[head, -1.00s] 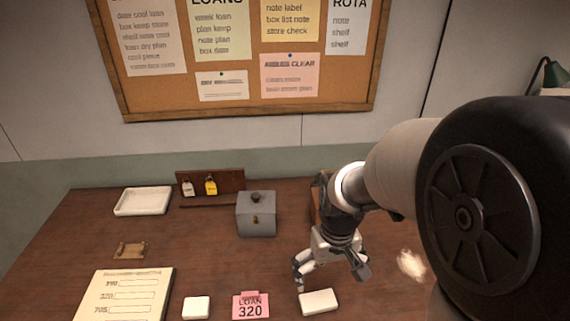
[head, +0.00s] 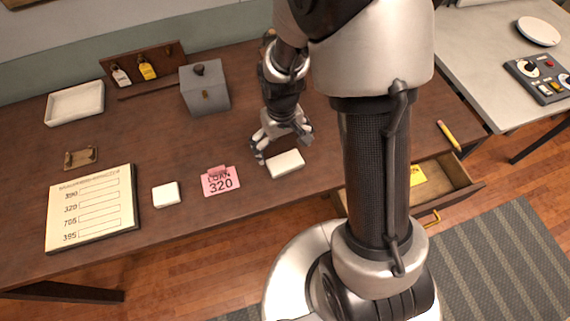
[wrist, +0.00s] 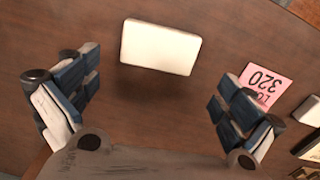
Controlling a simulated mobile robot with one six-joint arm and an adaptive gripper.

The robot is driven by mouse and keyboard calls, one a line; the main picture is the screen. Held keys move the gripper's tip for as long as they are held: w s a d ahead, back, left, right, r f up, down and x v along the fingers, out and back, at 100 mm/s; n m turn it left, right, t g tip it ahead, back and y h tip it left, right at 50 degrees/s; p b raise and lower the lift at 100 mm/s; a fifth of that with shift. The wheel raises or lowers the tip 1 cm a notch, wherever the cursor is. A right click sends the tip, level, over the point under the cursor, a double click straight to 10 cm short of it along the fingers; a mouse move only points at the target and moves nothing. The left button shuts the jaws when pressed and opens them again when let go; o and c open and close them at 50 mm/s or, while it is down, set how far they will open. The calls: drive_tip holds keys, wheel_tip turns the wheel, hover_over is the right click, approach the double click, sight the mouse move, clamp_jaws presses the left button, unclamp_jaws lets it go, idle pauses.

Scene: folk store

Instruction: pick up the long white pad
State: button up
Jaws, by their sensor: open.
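The long white pad (head: 286,163) lies flat on the brown desk, near its front edge. It also shows in the wrist view (wrist: 161,47) as a pale rectangle at the top middle. My gripper (head: 284,147) is open and empty just behind the pad in the head view. In the wrist view its fingers (wrist: 155,95) are spread wide, and the pad lies beyond them, apart from both. A smaller, squarer white pad (head: 166,194) lies farther left on the desk.
A pink LOAN 320 card (head: 220,181) lies left of the long pad. A grey box (head: 205,90), a white tray (head: 76,102) and a number board (head: 92,208) stand farther left. An open drawer (head: 447,181) juts out at right, with a pencil (head: 449,135) on the desk above it.

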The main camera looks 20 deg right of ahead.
sight(285, 161)
drive_tip(key=shift+s+d+f+b, duration=0.15)
drive_tip(key=shift+f+b, duration=0.25)
drive_tip(key=shift+f, duration=0.5)
drive_tip(key=shift+s+f+b, duration=0.2)
drive_tip(key=shift+f+b, duration=0.2)
drive_tip(key=shift+f, duration=0.55)
drive_tip(key=shift+s+d+f+b, duration=0.15)
drive_tip(key=shift+f+b, duration=0.25)
drive_tip(key=shift+f, duration=0.5)
drive_tip(key=shift+a, duration=0.1)
drive_tip(key=shift+r, duration=0.1)
drive_tip(key=c, duration=0.6)
